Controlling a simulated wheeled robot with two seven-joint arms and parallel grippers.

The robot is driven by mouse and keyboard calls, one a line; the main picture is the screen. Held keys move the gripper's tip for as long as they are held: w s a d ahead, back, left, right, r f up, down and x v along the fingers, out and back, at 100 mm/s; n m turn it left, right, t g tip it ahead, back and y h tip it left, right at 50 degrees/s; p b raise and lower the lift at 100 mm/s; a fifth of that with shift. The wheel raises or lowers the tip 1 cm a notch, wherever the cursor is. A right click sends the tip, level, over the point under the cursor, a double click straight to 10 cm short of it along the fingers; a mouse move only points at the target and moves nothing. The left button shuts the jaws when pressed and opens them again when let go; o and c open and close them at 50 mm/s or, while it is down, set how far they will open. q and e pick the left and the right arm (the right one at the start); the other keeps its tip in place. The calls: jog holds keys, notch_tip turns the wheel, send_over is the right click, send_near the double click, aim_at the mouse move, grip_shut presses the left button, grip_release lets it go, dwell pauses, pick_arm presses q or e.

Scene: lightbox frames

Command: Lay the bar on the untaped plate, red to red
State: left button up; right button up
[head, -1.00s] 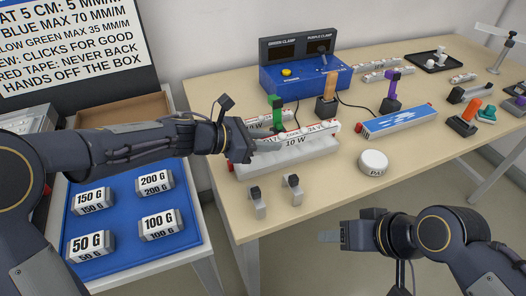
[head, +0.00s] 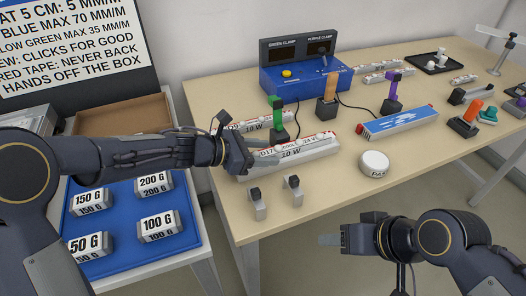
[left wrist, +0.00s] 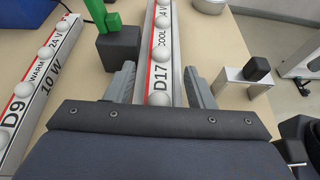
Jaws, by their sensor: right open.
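A white bar marked D17, COOL, 24 V (head: 290,147), with pale domes and a red stripe, lies on a grey plate marked 10 W (head: 303,156). In the left wrist view the bar (left wrist: 162,55) runs lengthwise between my fingers. My left gripper (head: 246,157) is open at the bar's near-left end; its fingers (left wrist: 160,85) stand on either side with gaps. Behind it lies another bar, marked D9, WARM, 24 V (left wrist: 38,70), on a 10 W body (head: 252,127). My right gripper (head: 330,239) is open and empty before the table's front edge.
A green clamp (head: 276,118) stands close behind the bar. An orange clamp (head: 327,98), a purple clamp (head: 391,94), a blue-and-white block (head: 398,122) and a round white tin (head: 374,163) stand right. Two small metal brackets (head: 258,204) (head: 293,190) stand in front.

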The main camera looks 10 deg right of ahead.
pick_arm(q)
jog(key=shift+a+r, duration=0.15)
jog(key=v, duration=1.1)
jog(key=shift+a+r, duration=0.15)
jog(key=shift+a, duration=0.15)
